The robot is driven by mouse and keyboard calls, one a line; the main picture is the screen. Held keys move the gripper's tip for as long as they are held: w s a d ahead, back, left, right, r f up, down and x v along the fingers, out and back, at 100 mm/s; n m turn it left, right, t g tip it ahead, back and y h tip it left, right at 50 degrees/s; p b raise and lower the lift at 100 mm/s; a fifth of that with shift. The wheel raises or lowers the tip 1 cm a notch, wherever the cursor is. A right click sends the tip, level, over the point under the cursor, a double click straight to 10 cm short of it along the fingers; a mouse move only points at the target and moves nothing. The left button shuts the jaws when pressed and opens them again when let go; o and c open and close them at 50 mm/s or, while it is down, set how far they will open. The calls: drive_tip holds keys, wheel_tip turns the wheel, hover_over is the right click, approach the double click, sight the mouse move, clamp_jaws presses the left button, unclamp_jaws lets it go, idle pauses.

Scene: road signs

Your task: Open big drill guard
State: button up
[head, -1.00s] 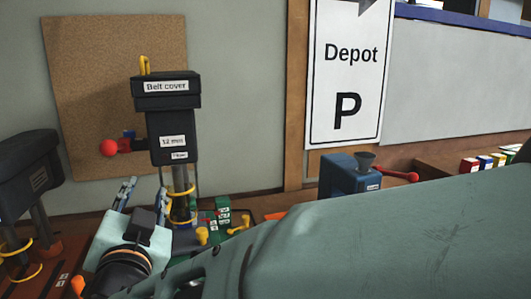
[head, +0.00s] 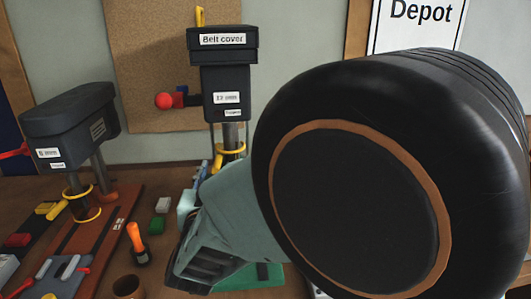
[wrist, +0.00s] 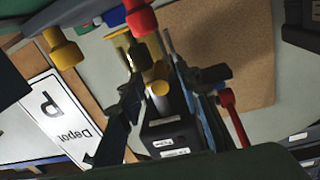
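The big drill (head: 228,92) is a tall dark machine with "Belt cover" and "12 mm" labels, in front of a corkboard. Yellow guard rings (head: 231,149) circle its column below the head; their lower part is hidden behind my arm. In the wrist view, which is turned over, the dark drill head (wrist: 168,132) shows between and beyond my fingers. My gripper (wrist: 158,105) is open, its two fingers apart, with a yellow round-ended piece (wrist: 158,88) between them. I cannot tell whether it touches the fingers. In the head view my arm mostly covers the gripper.
A smaller drill (head: 70,115) with yellow rings stands at the left. A red ball lever (head: 165,101) sticks out left of the big drill. The Depot sign (head: 410,25) hangs at upper right.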

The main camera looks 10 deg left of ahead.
drive_tip(key=shift+w, duration=0.25)
clamp_jaws()
wheel_tip(320, 180, up, 6)
drive_tip(key=p, duration=0.2)
drive_tip(key=shift+p, duration=0.4)
unclamp_jaws()
drive_tip(key=shift+f, duration=0.1)
